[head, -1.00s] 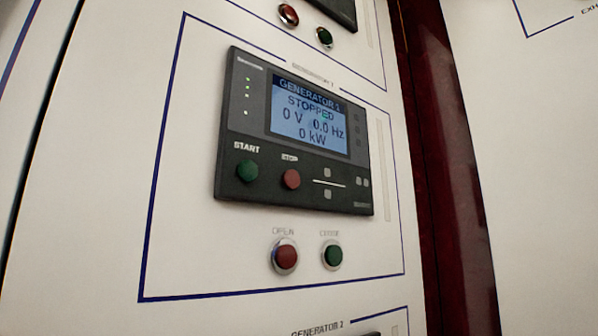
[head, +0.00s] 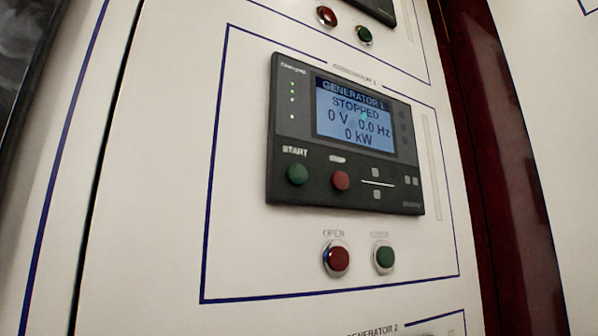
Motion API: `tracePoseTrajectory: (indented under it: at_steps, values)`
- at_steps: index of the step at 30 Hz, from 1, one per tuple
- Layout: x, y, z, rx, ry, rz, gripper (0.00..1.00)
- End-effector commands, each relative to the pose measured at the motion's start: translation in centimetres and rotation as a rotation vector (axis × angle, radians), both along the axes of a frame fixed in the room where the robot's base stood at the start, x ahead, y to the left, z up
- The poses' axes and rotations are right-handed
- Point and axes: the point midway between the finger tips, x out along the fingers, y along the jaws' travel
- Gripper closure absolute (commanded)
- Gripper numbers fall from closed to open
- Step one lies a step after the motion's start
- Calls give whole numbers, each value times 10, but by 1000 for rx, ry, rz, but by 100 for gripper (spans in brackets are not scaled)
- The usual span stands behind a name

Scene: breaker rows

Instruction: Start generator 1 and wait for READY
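The generator 1 controller (head: 400,187) is a dark panel on a white cabinet front, in the middle of the head view. Its lit blue screen (head: 355,117) reads GENERATOR 1, STOPPED, 0 V, 0.0 Hz, 0 kW. Below the screen are a green START button (head: 297,174) and a red STOP button (head: 340,180). Small indicator lights (head: 292,98) run down its left side, some of them green. My gripper is not in view.
Below the controller are a red OPEN button (head: 336,258) and a green button (head: 384,257) with a blurred label. Another controller (head: 380,8) with red and green buttons is cut off above. A GENERATOR 2 section begins below. A dark red vertical strip (head: 505,170) stands at the right.

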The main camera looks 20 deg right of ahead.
Motion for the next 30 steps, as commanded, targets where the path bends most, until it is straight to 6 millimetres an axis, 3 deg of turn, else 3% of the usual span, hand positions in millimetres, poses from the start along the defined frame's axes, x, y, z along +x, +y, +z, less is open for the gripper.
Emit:
tracePoseTrajectory:
  at_steps: [11, 30]
  values:
    - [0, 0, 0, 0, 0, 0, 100]
    - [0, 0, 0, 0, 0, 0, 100]
